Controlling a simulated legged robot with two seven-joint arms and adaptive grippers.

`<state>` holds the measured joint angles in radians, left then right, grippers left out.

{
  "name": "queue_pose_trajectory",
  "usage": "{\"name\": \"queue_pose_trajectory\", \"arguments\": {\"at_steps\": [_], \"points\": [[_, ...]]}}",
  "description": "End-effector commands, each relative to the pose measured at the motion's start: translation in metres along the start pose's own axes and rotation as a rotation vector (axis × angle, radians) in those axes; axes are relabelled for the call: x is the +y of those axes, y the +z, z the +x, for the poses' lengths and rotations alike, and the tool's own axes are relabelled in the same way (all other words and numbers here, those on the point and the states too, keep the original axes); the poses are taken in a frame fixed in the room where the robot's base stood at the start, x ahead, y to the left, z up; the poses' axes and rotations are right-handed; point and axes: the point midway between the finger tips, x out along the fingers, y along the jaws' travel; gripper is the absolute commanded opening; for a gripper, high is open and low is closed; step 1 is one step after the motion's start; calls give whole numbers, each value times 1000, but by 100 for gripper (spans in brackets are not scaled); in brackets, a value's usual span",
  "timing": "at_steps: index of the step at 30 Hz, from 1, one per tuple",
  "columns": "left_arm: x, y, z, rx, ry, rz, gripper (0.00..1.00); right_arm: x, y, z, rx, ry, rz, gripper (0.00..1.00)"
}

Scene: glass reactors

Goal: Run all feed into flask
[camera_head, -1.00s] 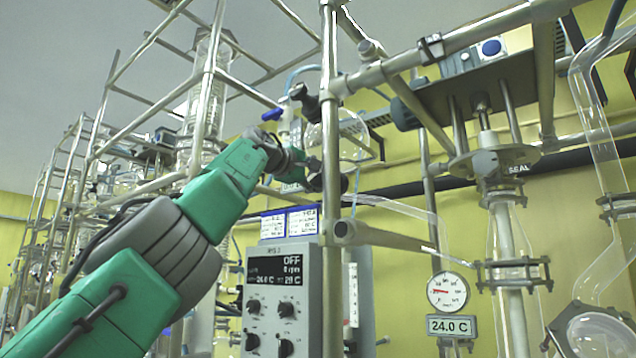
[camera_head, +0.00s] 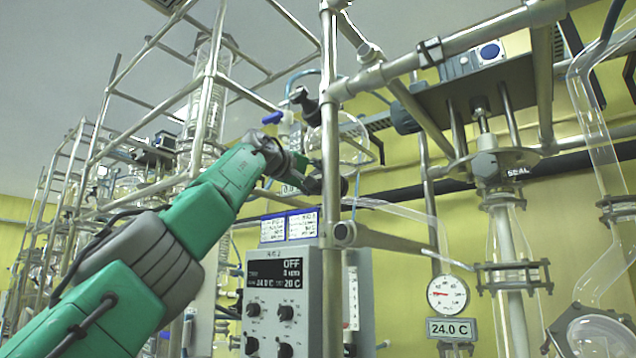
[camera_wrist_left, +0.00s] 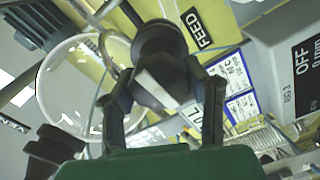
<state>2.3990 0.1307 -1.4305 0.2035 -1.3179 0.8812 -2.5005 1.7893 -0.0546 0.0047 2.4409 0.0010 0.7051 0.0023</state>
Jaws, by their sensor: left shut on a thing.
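My left gripper (camera_head: 318,183) is at the upright pipe of the frame, below the round glass feed vessel (camera_head: 345,145). A dark round valve part (camera_wrist_left: 160,38) sits just beyond the handle. A label reading FEED (camera_wrist_left: 196,28) is beside it. The vessel's clear round glass (camera_wrist_left: 62,90) also shows at left there. A clear sloping tube (camera_head: 400,212) leads right from near the valve. I cannot identify the flask or see liquid. My right gripper is not in view.
A control box (camera_head: 280,300) reading OFF stands below the gripper. A blue-handled stopcock (camera_head: 272,118) is above it. Metal pipes (camera_head: 330,90) cross close by. A round gauge (camera_head: 447,294) and a 24.0 C display (camera_head: 452,327) are at right, near a glass column (camera_head: 508,250).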

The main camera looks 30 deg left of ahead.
Motion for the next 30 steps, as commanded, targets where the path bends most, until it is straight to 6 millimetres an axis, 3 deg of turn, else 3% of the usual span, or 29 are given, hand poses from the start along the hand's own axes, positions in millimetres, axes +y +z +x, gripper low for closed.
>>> {"name": "queue_pose_trajectory", "arguments": {"at_steps": [5, 6, 7, 22, 30], "points": [[-6, 3, 3, -9, -12, 0, 12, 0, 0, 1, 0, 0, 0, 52], [-6, 3, 3, -9, -12, -1, 51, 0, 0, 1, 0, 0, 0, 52], [-6, 3, 3, -9, -12, -1, 62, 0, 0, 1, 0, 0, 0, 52], [2, 0, -4, -3, -2, -4, 63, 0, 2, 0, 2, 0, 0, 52], [3, -2, -20, 0, -2, -6, 63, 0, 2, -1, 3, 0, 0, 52]]}}
